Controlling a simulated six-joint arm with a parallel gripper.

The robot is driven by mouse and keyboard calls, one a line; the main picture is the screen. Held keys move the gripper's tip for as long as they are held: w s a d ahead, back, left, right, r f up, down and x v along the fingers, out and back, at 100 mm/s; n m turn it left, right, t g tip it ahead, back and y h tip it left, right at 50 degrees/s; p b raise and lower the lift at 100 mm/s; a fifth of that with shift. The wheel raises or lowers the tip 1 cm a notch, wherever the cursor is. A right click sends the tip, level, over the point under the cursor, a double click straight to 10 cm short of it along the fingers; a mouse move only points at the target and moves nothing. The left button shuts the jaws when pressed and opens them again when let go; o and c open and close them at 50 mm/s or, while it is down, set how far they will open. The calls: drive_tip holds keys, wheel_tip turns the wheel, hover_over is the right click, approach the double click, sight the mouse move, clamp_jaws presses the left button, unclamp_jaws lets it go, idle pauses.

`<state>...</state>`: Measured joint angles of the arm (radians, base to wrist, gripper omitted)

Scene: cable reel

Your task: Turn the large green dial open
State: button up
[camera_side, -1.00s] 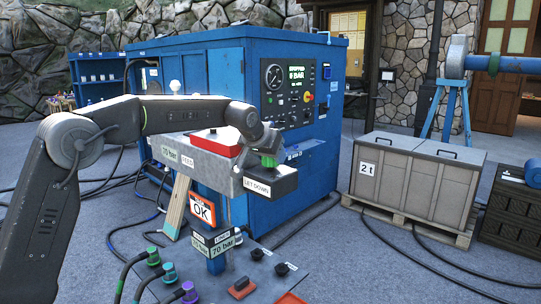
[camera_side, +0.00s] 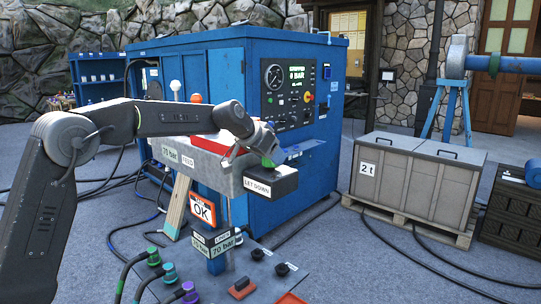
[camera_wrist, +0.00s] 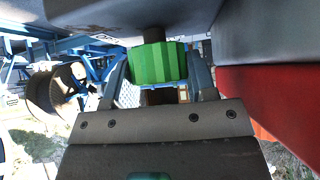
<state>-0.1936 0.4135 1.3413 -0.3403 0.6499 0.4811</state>
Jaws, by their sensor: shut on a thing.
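The large green dial (camera_wrist: 158,64) shows in the wrist view as a ribbed green knob on a dark shaft. In the side view it is mostly hidden, with a bit of green (camera_side: 268,162) above the box labelled "LET DOWN" (camera_side: 257,189). My gripper (camera_wrist: 160,92) is shut on the dial, with one finger on each side of it. In the side view my gripper (camera_side: 262,150) sits at the dial, tilted, at the right end of the grey panel box.
A red block (camera_side: 212,144) lies on top of the grey box (camera_side: 207,165), close to my wrist, and looms red in the wrist view (camera_wrist: 262,105). A blue cabinet (camera_side: 227,80) with gauge stands behind. Coloured hose connectors (camera_side: 153,256) are below; grey crates (camera_side: 415,175) stand right.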

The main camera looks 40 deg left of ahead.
idle(0.3)
drive_tip(key=o, duration=0.9)
drive_tip(key=v, duration=1.3)
drive_tip(key=shift+s+r, duration=0.25)
drive_tip(key=shift+r, duration=0.05)
drive_tip(key=shift+a, duration=0.1)
